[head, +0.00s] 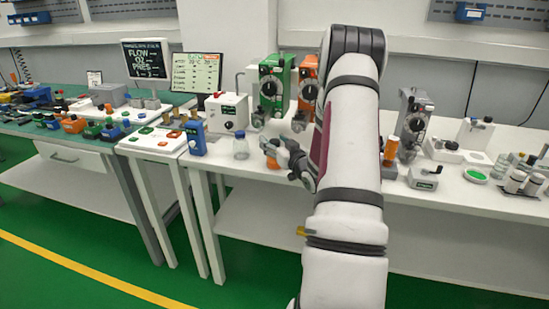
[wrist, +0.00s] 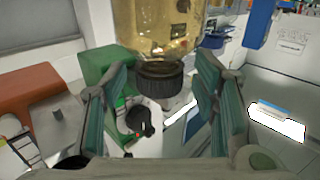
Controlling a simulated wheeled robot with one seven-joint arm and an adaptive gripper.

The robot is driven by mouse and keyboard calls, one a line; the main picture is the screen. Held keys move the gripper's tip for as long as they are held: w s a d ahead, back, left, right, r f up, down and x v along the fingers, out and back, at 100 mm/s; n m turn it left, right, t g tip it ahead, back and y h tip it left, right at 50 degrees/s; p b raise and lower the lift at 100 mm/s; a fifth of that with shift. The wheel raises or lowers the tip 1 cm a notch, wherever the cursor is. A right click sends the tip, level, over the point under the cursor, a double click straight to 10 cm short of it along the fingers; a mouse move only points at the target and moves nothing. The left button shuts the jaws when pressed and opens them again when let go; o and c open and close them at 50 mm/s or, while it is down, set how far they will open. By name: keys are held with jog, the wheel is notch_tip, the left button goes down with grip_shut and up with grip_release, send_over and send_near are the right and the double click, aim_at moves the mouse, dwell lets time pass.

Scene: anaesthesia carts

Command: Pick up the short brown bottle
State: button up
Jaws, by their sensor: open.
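The short brown bottle shows in the wrist view as a see-through amber body (wrist: 160,28) with a ribbed black cap (wrist: 160,80). It appears cap-down there, as the wrist picture looks inverted. My gripper (wrist: 160,105) is open, with one finger on each side of the cap's line and the bottle ahead of it. No finger is clearly touching the bottle. In the head view my gripper (head: 277,152) is low over the white table, and the orange-brown bottle (head: 273,163) shows beside its fingertips, partly hidden by them.
A clear bottle with a blue cap (head: 240,147) stands just left of my gripper, and a blue device (head: 196,140) farther left. Green (head: 273,85) and orange (head: 308,80) dial units stand behind. Another orange-brown bottle (head: 390,150) is right of my arm.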

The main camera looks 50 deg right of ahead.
grip_shut()
jog(key=shift+r, duration=0.15)
